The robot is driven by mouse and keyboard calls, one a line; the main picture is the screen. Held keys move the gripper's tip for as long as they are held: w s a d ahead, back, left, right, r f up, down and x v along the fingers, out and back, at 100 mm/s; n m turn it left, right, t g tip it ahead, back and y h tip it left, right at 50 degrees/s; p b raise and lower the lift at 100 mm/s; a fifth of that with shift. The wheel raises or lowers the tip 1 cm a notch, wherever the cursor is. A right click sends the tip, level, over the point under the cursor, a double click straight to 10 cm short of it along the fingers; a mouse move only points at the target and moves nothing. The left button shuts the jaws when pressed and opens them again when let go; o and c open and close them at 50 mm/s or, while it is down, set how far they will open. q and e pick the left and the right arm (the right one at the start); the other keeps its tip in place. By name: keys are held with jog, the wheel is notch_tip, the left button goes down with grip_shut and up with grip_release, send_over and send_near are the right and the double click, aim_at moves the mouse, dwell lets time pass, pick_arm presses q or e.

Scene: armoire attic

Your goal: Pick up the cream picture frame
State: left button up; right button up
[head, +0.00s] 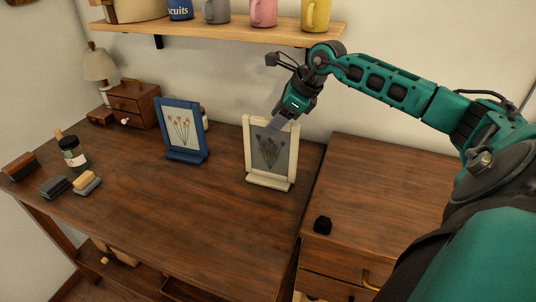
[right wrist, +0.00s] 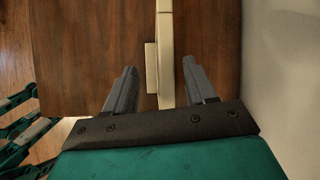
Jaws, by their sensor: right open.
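The cream picture frame (head: 251,162) stands upright on the wooden desk, at its right end, with a flower picture on grey. My right gripper (head: 275,125) is above it, pointing down at its top edge. In the right wrist view the cream frame (right wrist: 165,50) is seen edge-on from above, and my open right gripper (right wrist: 158,80) has one finger on each side of it. Gaps show between the fingers and the frame.
A blue picture frame (head: 183,130) stands left of the cream one. A shelf (head: 215,25) with mugs hangs above. A jar (head: 73,153), brushes and a small drawer box (head: 135,103) are at the left. A small black object (head: 322,225) lies on the right cabinet (head: 390,190). The desk's front middle is clear.

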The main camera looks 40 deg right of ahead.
send_over(270, 152)
jog(key=w, duration=0.1)
jog(key=shift+w+d+f, duration=0.1)
jog(key=shift+f, duration=0.95)
jog(key=shift+w+f, duration=0.1)
jog(key=shift+f, duration=0.95)
grip_shut()
jog(key=shift+s, duration=0.1)
